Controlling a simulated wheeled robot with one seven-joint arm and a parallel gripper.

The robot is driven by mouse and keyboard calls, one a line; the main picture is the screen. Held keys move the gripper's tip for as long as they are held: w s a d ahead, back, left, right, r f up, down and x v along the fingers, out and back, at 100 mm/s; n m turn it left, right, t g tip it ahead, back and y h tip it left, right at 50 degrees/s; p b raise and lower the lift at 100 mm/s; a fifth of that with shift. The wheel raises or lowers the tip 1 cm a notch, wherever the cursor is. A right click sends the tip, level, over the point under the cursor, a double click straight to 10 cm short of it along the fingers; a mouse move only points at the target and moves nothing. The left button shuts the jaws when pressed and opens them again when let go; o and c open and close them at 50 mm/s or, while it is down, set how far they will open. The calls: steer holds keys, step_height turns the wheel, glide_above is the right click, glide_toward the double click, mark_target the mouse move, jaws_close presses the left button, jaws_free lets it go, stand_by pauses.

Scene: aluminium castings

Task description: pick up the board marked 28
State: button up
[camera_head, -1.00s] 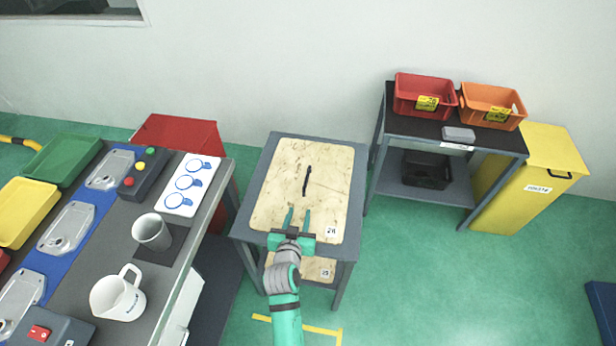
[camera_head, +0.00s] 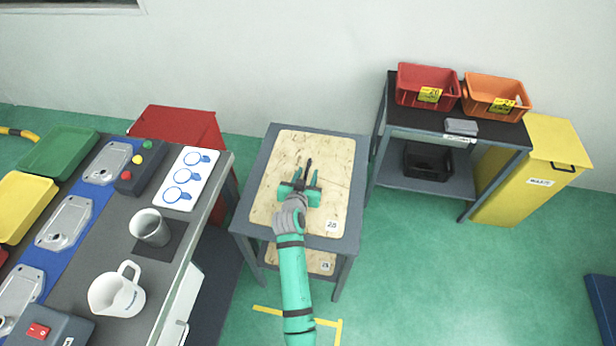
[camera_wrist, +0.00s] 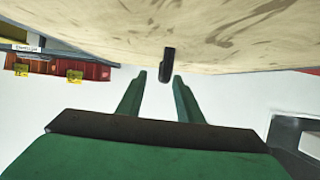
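The board marked 28 (camera_head: 275,215) is a pale wooden panel lying flat on top of a small grey table (camera_head: 240,222). Its white label is at the near right corner. A dark bar handle (camera_head: 309,162) stands at its middle. My gripper (camera_head: 308,174) is over the board at the near end of the handle, fingers pointing away from me. In the wrist view the board (camera_wrist: 230,30) fills the top, and the handle (camera_wrist: 168,66) shows between and just beyond the fingertips (camera_wrist: 160,76). The fingers are apart, with a gap on each side of the handle.
A second wooden board (camera_head: 285,259) lies on the table's lower shelf. A workbench (camera_head: 105,232) with a mug and jug stands close on the left. A dark shelf table (camera_head: 440,129) with red and orange bins stands on the right. A wall is behind.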

mark_target(307, 171)
steer(key=shift+x, duration=1.2)
steer(key=shift+w+a+f, duration=0.15)
steer(key=shift+w+a, duration=0.05)
steer(key=shift+w, duration=0.1)
jaws_close()
steer(key=shift+d, duration=0.1)
